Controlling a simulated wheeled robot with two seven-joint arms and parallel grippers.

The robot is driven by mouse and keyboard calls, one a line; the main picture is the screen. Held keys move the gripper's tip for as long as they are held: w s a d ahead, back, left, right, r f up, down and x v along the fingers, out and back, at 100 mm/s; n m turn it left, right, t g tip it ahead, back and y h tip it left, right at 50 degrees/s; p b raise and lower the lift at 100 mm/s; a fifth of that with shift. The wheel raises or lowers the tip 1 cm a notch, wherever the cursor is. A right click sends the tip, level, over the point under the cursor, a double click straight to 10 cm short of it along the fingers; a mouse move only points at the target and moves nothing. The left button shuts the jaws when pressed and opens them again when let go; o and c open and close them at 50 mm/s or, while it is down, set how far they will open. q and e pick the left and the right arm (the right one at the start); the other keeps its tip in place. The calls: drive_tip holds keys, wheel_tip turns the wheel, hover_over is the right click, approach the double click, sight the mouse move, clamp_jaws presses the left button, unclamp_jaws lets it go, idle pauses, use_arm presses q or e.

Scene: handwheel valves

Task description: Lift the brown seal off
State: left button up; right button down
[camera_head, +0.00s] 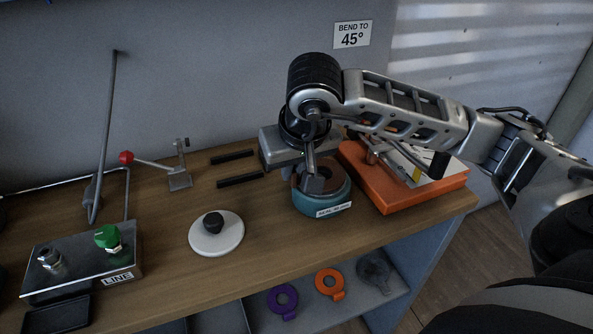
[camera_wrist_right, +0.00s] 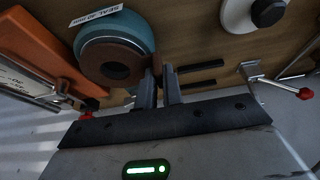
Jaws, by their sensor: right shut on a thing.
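The brown seal (camera_wrist_right: 118,70) is a flat ring with a hole in its middle. In the head view the brown seal (camera_head: 336,179) lies in the mouth of a round teal holder (camera_head: 318,206) and is partly hidden by my gripper. The teal holder (camera_wrist_right: 128,27) carries a white label that reads as a seal size. My right gripper (camera_head: 313,180) reaches down at the near left side of the seal. In the wrist view my right gripper (camera_wrist_right: 160,82) is shut on the edge of the seal. My left gripper is not in view.
An orange case (camera_head: 400,192) stands close right of the holder. A white disc with a black knob (camera_head: 216,234) lies to the left. A metal block with a green knob (camera_head: 85,260) is farther left. Purple (camera_head: 283,301) and orange rings (camera_head: 330,284) lie on the lower shelf.

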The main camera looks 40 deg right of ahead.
drive_tip(key=r, duration=0.2)
drive_tip(key=shift+a+r+b, duration=0.2)
drive_tip(key=shift+r+b, duration=0.1)
drive_tip(key=shift+r, duration=0.1)
drive_tip(key=s+a+r, duration=0.6)
drive_tip(key=a+r, duration=0.3)
drive_tip(key=a, duration=0.3)
drive_tip(key=shift+a+r, duration=0.15)
drive_tip(key=shift+r, duration=0.05)
